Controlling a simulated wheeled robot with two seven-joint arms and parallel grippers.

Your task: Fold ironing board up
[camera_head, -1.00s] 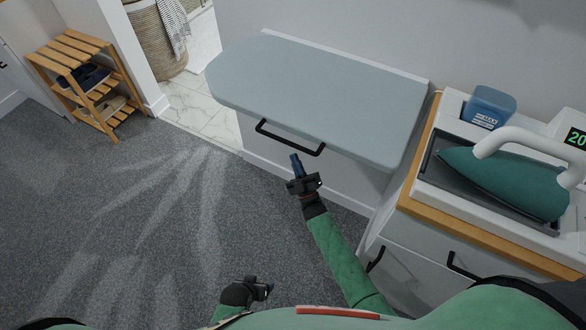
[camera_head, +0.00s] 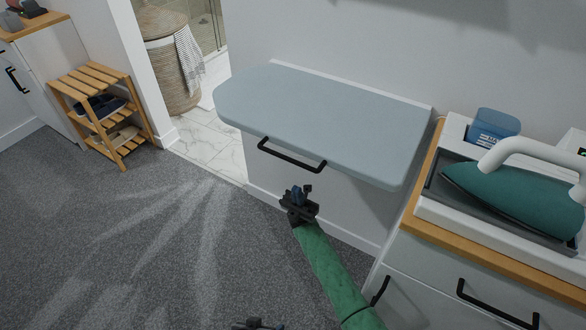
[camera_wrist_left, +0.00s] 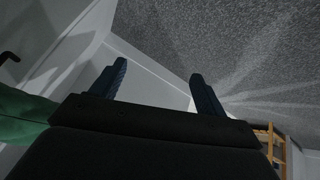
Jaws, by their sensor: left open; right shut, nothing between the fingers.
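The ironing board (camera_head: 320,115) is a grey-blue flat panel, folded out level from the wall. A black bar handle (camera_head: 290,156) hangs along its front edge. My right gripper (camera_head: 301,190) is shut and empty, a little below the handle in the picture and apart from it. My left gripper (camera_head: 260,323) shows only partly at the bottom edge of the head view, low over the floor and well away from the board. In the left wrist view my left gripper (camera_wrist_left: 158,72) is open, with nothing between its two dark fingers.
At the right, a drawer cabinet (camera_head: 425,252) with black handles carries a teal iron (camera_head: 515,200) on its station. A wooden shoe rack (camera_head: 92,78), a wicker basket (camera_head: 172,72) and a doorway are at the left. Grey carpet (camera_head: 140,250) is clear in front.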

